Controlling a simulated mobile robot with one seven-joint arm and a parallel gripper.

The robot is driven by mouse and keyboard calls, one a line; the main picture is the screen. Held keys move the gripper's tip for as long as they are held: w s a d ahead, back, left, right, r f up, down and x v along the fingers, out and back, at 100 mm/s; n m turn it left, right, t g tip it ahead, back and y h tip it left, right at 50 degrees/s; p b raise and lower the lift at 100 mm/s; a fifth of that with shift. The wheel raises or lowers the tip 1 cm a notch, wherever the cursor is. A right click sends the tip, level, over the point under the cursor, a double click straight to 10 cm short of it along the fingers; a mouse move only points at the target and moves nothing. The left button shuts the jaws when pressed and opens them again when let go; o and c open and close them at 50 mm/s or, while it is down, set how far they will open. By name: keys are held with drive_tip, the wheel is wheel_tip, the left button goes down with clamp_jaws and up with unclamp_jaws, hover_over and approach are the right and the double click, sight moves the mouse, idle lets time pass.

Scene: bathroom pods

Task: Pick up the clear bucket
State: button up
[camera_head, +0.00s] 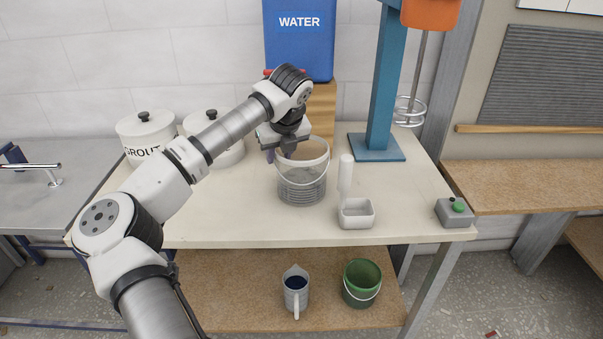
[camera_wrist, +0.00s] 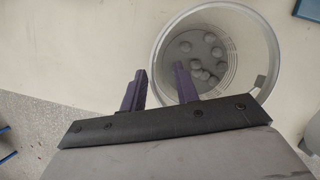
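The clear bucket (camera_head: 302,188) stands upright on the light worktop, right of my forearm. It is see-through, with a pale rim and a thin wire handle. My gripper (camera_head: 284,153) is at the left side of its rim. In the wrist view, my gripper (camera_wrist: 160,72) has its two purple fingers apart. The left finger is outside the bucket (camera_wrist: 272,48) and the right finger overlaps its opening, so the rim passes between them. I cannot tell whether either finger touches the wall. Several round bumps or lumps show at the bucket's bottom.
A white scoop-like container (camera_head: 356,214) with an upright handle stands close right of the bucket. Behind are white canisters (camera_head: 147,135), a blue water tank (camera_head: 299,42) and a blue post (camera_head: 384,90). The front worktop is clear.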

drive_tip(key=shift+x, duration=1.1)
clamp_jaws()
